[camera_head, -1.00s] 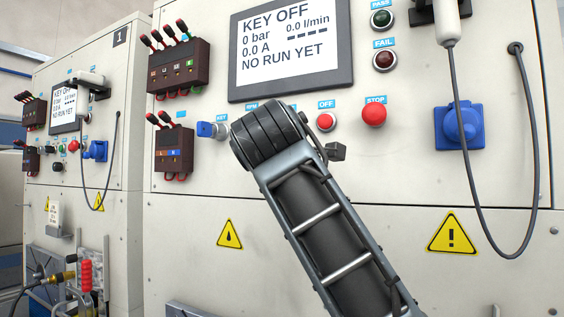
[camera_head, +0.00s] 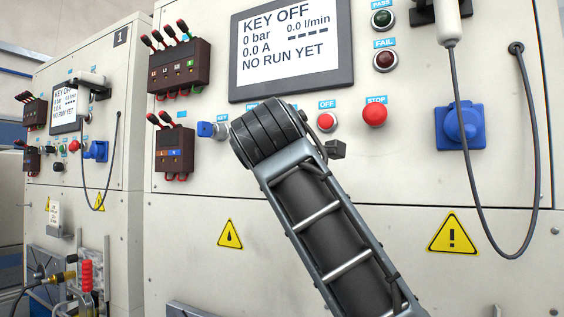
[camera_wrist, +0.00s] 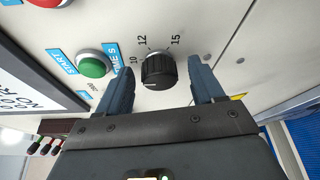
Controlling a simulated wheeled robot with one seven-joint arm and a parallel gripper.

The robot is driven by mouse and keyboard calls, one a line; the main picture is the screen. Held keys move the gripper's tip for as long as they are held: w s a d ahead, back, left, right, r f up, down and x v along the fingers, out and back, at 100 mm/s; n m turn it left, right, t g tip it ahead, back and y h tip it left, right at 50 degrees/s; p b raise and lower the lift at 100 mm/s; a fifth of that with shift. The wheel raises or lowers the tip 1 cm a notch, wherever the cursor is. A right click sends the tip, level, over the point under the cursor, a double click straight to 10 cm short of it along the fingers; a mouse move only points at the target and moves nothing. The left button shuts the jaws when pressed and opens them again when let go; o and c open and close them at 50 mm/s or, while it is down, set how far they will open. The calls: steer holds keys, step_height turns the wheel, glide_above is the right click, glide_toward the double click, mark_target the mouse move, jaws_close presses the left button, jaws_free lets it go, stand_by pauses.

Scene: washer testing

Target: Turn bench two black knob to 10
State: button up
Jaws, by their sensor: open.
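The black knob (camera_wrist: 158,71) is ribbed and sits on the pale panel in the wrist view, beside the numbers 10, 12 and 15 and a blue "TIME S" label (camera_wrist: 118,58). A light mark shows on its lower side, but I cannot tell which number it is set to. My gripper (camera_wrist: 160,66) is open, with one finger to each side of the knob. Gaps show between the knob and both fingers.
A green START button (camera_wrist: 94,64) is close to the left finger. In the head view, a red OFF button (camera_head: 326,121), a red STOP button (camera_head: 374,113) and a blue socket (camera_head: 460,126) with a hanging cable (camera_head: 471,178) lie right of my arm. The screen (camera_head: 291,48) reads KEY OFF.

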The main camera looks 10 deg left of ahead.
steer(key=s+b, duration=0.2)
steer(key=s, duration=0.5)
steer(key=shift+s+d+r, duration=0.15)
steer(key=shift+s+r, duration=0.15)
steer(key=shift+s, duration=0.1)
